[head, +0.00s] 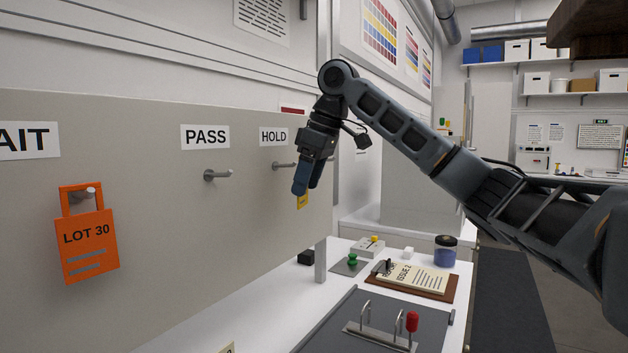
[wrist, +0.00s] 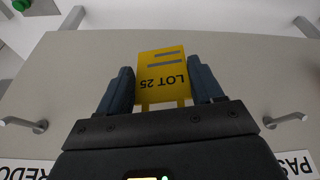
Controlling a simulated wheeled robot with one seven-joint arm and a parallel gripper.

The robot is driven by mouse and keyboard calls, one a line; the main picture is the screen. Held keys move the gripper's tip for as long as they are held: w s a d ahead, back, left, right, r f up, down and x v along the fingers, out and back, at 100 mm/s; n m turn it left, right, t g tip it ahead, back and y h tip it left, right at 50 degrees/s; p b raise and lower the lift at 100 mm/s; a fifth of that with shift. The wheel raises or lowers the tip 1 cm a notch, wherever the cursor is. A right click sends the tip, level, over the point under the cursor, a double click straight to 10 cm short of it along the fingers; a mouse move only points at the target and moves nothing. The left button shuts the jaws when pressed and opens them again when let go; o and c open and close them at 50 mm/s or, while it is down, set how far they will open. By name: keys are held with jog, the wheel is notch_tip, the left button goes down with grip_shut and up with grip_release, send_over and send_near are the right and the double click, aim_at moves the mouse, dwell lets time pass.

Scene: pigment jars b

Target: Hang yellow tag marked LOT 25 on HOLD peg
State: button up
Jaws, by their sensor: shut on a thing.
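The yellow tag marked LOT 25 (wrist: 162,80) is held between the two fingers of my gripper (wrist: 165,95) in the wrist view, its lettering upside down. In the head view a small part of the tag (head: 302,201) shows below my gripper (head: 305,190). The HOLD peg (head: 284,165) sticks out of the grey board under the HOLD label (head: 273,136). My gripper appears just right of this peg in the head view; the depth gap is unclear. The peg is bare in the head view.
An orange LOT 30 tag (head: 86,245) hangs on a peg at left. The PASS peg (head: 217,175) is empty. The wrist view shows pegs on either side (wrist: 22,122) (wrist: 285,119).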

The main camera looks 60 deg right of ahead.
aim_at(294, 164)
jog(key=shift+w+d+f+p, duration=0.15)
jog(key=shift+w+p, duration=0.1)
jog(key=shift+w, duration=0.6)
jog(key=shift+w+a+f+p, duration=0.1)
jog(key=shift+w+f+p, duration=0.1)
jog(key=shift+w, duration=0.6)
jog(key=shift+w+d+f+p, duration=0.1)
jog(key=shift+w+p, duration=0.15)
jog(key=shift+w, duration=0.6)
jog(key=shift+f, duration=0.1)
jog(key=o, duration=1.3)
jog(key=shift+b+v, duration=0.45)
jog(key=shift+v, duration=3.45)
